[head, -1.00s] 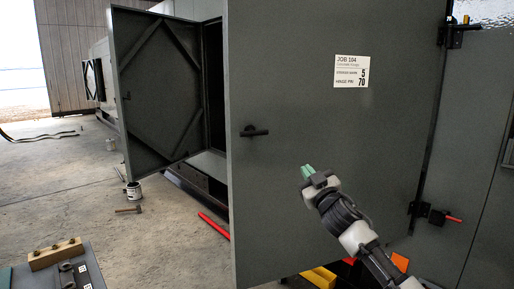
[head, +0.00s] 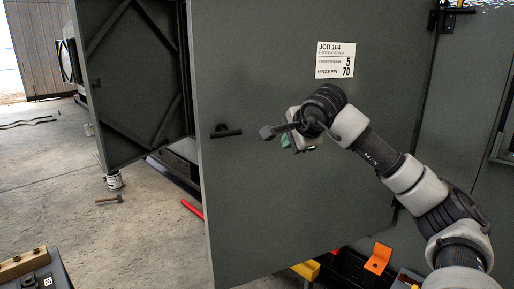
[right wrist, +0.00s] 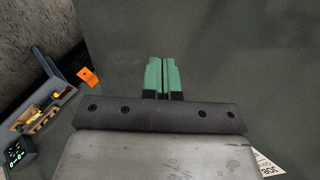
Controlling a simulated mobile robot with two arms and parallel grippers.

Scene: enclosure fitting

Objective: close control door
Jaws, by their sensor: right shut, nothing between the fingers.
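A large grey-green door (head: 290,195) stands open in front of me in the head view, with a white JOB 104 label (head: 335,60) and a black handle (head: 226,131) near its left edge. Its hinge side is at the right, with a black hinge (head: 452,18) at the top. The door face also fills much of the right wrist view (right wrist: 240,60). My right gripper (head: 286,141) is in front of the door, right of the handle. Its green fingertips (right wrist: 163,62) are together and empty; I cannot tell whether they touch the door. My left gripper is out of view.
A second open door (head: 130,75) with diagonal braces stands farther back at left. A hammer (head: 110,199), a can (head: 114,180) and a red bar (head: 192,209) lie on the concrete floor. An orange item (head: 378,258) and a yellow one (head: 307,270) sit low by the door's bottom edge.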

